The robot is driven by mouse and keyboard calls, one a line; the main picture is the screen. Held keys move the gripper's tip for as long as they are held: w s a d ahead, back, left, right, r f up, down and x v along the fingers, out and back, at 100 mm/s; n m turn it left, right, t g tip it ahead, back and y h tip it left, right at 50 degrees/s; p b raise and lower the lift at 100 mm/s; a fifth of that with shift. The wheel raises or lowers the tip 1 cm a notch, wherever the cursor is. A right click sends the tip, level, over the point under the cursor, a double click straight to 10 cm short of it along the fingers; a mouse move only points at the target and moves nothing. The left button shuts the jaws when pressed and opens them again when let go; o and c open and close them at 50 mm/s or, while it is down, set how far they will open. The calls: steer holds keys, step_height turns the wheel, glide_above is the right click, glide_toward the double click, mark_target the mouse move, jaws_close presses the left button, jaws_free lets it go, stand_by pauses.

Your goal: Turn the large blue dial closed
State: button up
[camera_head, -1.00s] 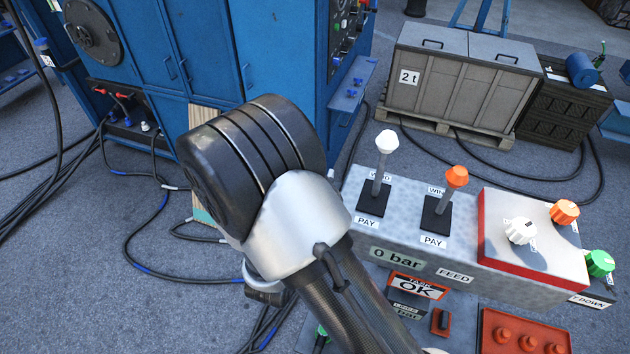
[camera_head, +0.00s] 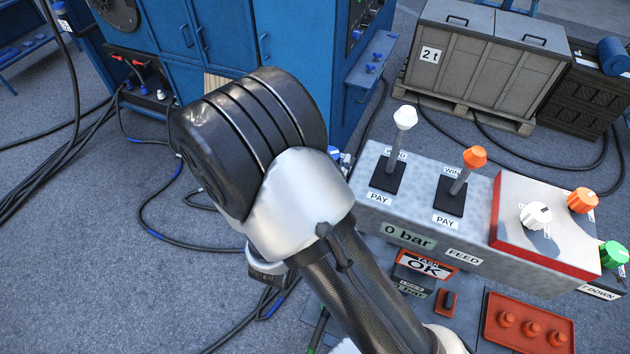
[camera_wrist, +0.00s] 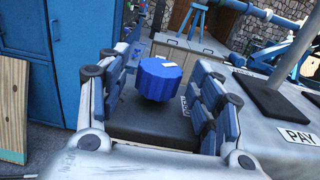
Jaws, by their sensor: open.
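In the wrist view a large blue dial (camera_wrist: 160,78) with a ribbed rim and a white mark on top stands between the fingers of my gripper (camera_wrist: 160,95). The gripper is open, with one finger to the left of the dial and one to the right. The dial looks apart from both fingers; I cannot tell how deep it sits between them. In the head view the dial and the fingers are hidden behind my arm.
Two levers, one white-topped (camera_head: 404,118) and one orange-topped (camera_head: 474,157), rise from the grey console (camera_head: 375,210) to the right of my arm. White (camera_head: 535,215), orange (camera_head: 583,200) and green (camera_head: 613,254) knobs stand farther right. A blue cabinet (camera_head: 300,55) stands behind.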

steer(key=v, duration=0.9)
steer(key=shift+s, duration=0.25)
steer(key=shift+a+r, duration=0.1)
